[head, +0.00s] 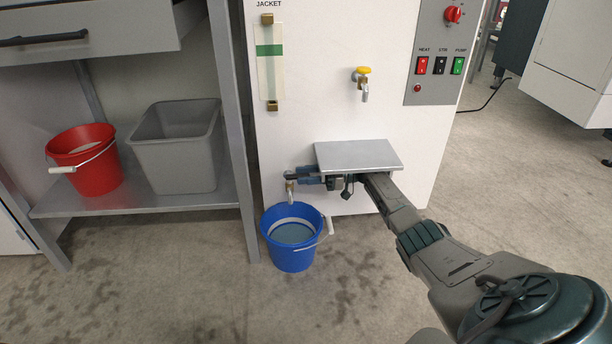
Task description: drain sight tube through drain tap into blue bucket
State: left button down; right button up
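The sight tube (271,80) is a clear vertical strip between brass fittings on the white machine front, under the word JACKET. A green band crosses its upper part; I cannot make out a liquid level. The drain tap (291,194) sticks out low on the machine front, its spout pointing down over the blue bucket (291,256). The bucket stands on the floor with greyish liquid inside. My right gripper (308,176) is at the drain tap, beside its handle end; whether its fingers are closed on it is too small to tell. My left gripper is out of view.
A metal shelf (364,155) juts out just above my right gripper. A yellow-handled tap (363,82) and a switch panel (440,55) are higher up. A red bucket (92,172) and grey bin (178,150) stand on the left rack. The front floor is clear.

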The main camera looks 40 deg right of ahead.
jog(key=b+v, duration=0.3)
jog(key=v, duration=0.8)
jog(key=shift+f, duration=0.1)
